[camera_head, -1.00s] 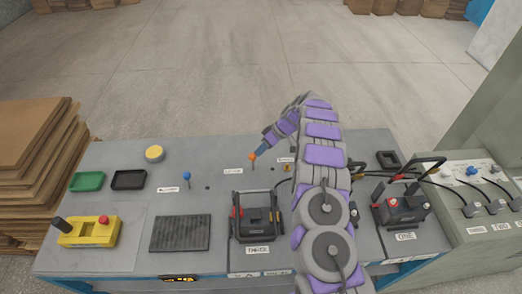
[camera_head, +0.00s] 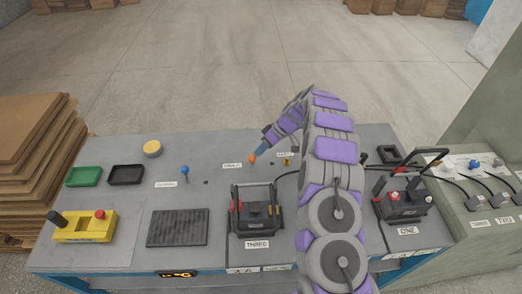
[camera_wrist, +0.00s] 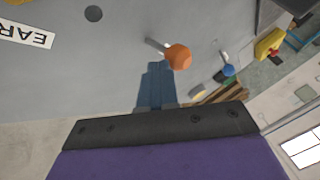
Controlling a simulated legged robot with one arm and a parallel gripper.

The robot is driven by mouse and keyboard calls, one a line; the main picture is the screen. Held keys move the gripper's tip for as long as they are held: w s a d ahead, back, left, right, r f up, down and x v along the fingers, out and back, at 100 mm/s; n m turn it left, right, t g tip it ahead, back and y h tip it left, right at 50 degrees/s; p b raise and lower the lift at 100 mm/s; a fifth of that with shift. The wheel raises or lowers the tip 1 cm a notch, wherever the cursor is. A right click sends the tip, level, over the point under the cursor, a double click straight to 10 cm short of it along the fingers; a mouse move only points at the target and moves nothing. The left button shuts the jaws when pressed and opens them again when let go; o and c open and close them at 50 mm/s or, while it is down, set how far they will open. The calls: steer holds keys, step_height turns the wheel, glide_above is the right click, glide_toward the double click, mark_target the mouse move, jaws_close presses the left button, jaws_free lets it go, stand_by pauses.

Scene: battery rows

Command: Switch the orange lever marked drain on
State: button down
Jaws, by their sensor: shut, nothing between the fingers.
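The orange lever (camera_head: 252,158) is a short metal stem with an orange ball knob, near the back middle of the grey bench, beside a small white label (camera_head: 232,165) too blurred to read surely. In the wrist view the orange knob (camera_wrist: 178,57) is just beyond the blue fingertips, slightly right, its stem running up and left. My gripper (camera_head: 262,153) is shut and empty, its tip right beside the knob. I cannot tell whether it touches the knob. The wrist view shows the shut fingers (camera_wrist: 156,88) pointing at the bench.
A blue-knobbed lever (camera_head: 185,170) stands to the left. A battery marked THREE (camera_head: 256,215) sits in front of the orange lever, and battery ONE (camera_head: 404,203) is at the right. Cables cross behind my arm. The back left bench holds a green tray (camera_head: 84,176) and a black tray (camera_head: 126,174).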

steer(key=shift+w+f, duration=0.15)
steer(key=shift+w, duration=0.2)
steer(key=shift+w+f+b, duration=0.25)
steer(key=shift+w+b, duration=0.05)
steer(key=shift+w, duration=0.15)
steer(key=shift+w, duration=0.1)
